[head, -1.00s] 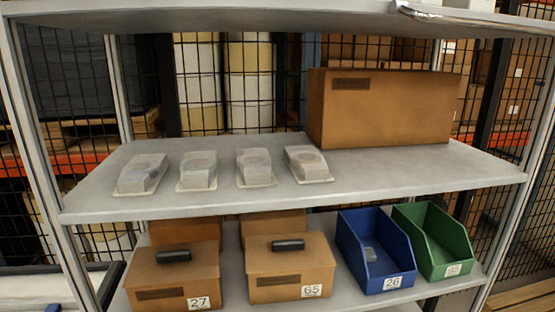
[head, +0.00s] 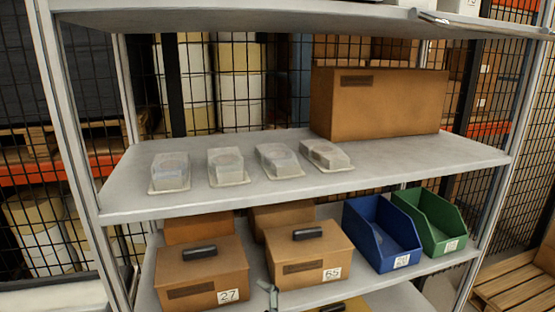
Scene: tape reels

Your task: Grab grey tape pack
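Several clear blister packs with pale reels inside stand in a row on the middle shelf (head: 420,160). From left to right they are a first pack (head: 170,172) with a bluish tint, a second pack (head: 227,166), a third pack (head: 278,160) and a fourth pack (head: 325,155) with a darker, brownish-grey look. I cannot tell for sure which one holds grey tape. Neither of my grippers can be made out in the head view.
A large brown box (head: 375,105) stands behind the packs at the right. Below are brown lidded boxes (head: 200,275) (head: 310,258), a blue bin (head: 382,235) and a green bin (head: 430,222). A small grey part (head: 268,292) at the bottom is unclear.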

